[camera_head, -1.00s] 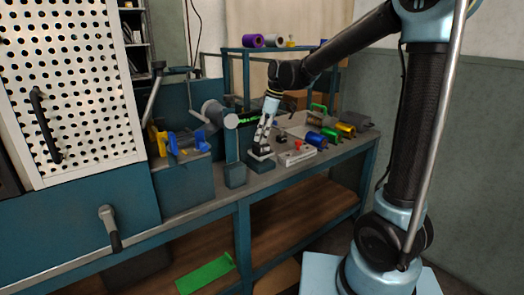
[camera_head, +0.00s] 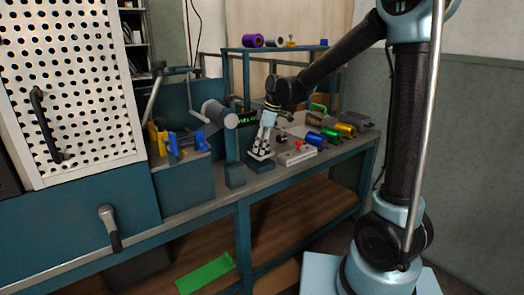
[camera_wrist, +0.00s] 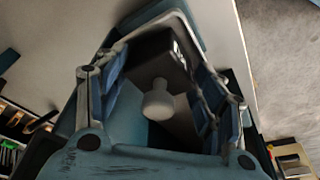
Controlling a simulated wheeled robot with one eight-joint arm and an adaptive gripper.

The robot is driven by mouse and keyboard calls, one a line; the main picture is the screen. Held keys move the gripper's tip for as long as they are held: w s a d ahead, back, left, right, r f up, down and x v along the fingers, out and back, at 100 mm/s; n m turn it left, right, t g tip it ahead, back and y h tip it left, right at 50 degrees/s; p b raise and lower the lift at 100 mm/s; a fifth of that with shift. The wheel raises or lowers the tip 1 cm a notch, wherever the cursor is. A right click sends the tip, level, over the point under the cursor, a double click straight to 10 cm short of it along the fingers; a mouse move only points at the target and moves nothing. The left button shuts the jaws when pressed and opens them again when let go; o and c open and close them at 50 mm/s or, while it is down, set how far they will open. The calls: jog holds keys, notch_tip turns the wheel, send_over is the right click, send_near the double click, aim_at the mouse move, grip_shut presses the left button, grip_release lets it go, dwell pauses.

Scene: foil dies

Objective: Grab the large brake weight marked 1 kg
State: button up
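My gripper (camera_head: 262,150) points down over the bench beside the machine. In the wrist view its fingers stand apart on both sides of a dark block with a pale round knob (camera_wrist: 158,101), which looks like the brake weight. A small white marking (camera_wrist: 178,47) shows on the block, too small to read. The knob lies between the fingers with visible gaps around it, so I see no firm grip. In the head view the fingers mostly hide this block. A separate dark teal block (camera_head: 235,176) stands at the bench edge, just left of my gripper.
Right of my gripper is a pale box with a red knob (camera_head: 297,155). Beyond it lie blue, green and gold rollers (camera_head: 330,135). To the left are a grey cylinder (camera_head: 220,113) and blue and yellow clamp parts (camera_head: 187,143). A shelf frame stands behind.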

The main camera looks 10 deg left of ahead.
grip_shut()
